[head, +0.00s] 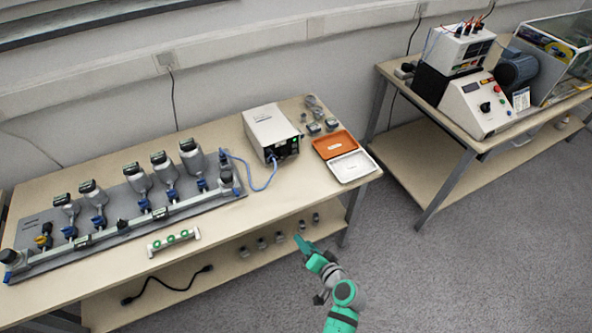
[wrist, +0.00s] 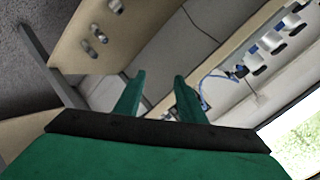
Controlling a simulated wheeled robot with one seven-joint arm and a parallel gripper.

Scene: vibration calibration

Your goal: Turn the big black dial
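A beige control box with a sloped front (head: 476,106) stands on the right-hand table in the head view. A black dial (head: 485,107) shows on its sloped panel, beside small coloured buttons. It is small in the picture, so its marking cannot be read. My gripper (head: 301,242) is in front of the left table's right end, well away from the control box. In the wrist view its two green fingers (wrist: 160,78) stand apart with nothing between them. The dial cannot be made out in the wrist view.
The left table (head: 215,226) holds a row of flasks on a grey rig, a white box (head: 270,127), an orange tray (head: 333,144) and a white tray (head: 352,165). The right table (head: 425,97) also bears stacked instruments and a motor. Carpet (head: 460,270) between and before the tables is clear.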

